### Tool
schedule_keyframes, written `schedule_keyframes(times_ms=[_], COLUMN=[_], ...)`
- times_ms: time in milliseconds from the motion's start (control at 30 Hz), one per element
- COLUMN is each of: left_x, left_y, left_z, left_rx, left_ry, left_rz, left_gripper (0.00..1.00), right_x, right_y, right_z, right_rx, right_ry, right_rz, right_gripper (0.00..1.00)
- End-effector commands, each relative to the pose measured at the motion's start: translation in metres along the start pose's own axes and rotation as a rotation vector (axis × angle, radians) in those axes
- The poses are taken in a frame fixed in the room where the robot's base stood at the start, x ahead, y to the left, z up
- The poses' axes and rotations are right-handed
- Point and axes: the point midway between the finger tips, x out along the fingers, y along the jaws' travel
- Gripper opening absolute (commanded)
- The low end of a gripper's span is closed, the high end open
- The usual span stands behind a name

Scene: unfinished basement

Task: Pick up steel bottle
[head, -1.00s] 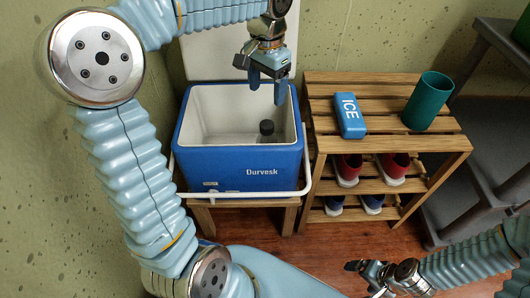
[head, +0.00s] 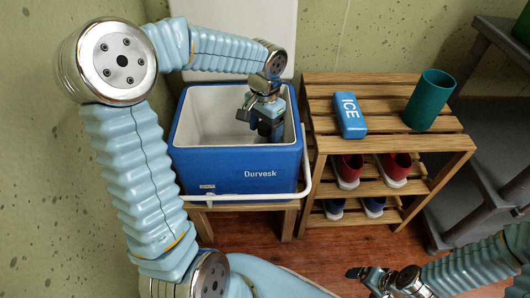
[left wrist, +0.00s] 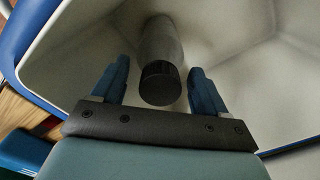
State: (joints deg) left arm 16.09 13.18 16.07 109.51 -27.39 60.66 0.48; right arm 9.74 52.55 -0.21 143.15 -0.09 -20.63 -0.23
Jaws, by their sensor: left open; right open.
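The steel bottle (left wrist: 160,45) stands inside the blue cooler (head: 240,172). Its dark cap (left wrist: 160,82) and grey body show in the left wrist view, between the fingers of my left gripper (left wrist: 162,84). That gripper is open, with a finger on each side of the bottle and visible gaps. In the head view my left gripper (head: 264,128) is down inside the cooler's opening and hides most of the bottle. My right gripper (head: 372,277) is low at the bottom right, away from the cooler, open and empty.
A slatted wooden rack (head: 385,87) stands right of the cooler, with a blue ice pack (head: 349,115) and a green cup (head: 429,99) on top. Shoes (head: 396,168) sit on its lower shelves. The cooler's raised lid is behind; its white handle crosses the front.

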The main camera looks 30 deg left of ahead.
Motion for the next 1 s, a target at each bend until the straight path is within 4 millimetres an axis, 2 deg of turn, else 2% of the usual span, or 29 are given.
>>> schedule_keyframes(times_ms=[133, 167, 633, 1000], left_x=[-0.0005, -0.0006, -0.0008, -0.0016], left_y=[-0.0001, -0.0001, -0.0002, -0.0002], left_z=[-0.0001, -0.0001, -0.0001, -0.0004], left_rx=[0.0, 0.0, 0.0, 0.0], left_ry=[0.0, 0.0, 0.0, 0.002], left_rz=[0.0, 0.0, 0.0, -0.001], left_gripper=[0.74, 0.71, 0.0, 0.0], right_x=[-0.0003, -0.0003, -0.0003, -0.0005], right_y=[-0.0002, -0.0002, -0.0002, -0.0002], right_z=[0.0, 0.0, 0.0001, 0.0], right_rx=[0.0, 0.0, 0.0, 0.0], right_ry=[0.0, 0.0, 0.0, 0.0], right_rz=[0.0, 0.0, 0.0, 0.0], right_gripper=[0.92, 0.92, 0.92, 0.92])
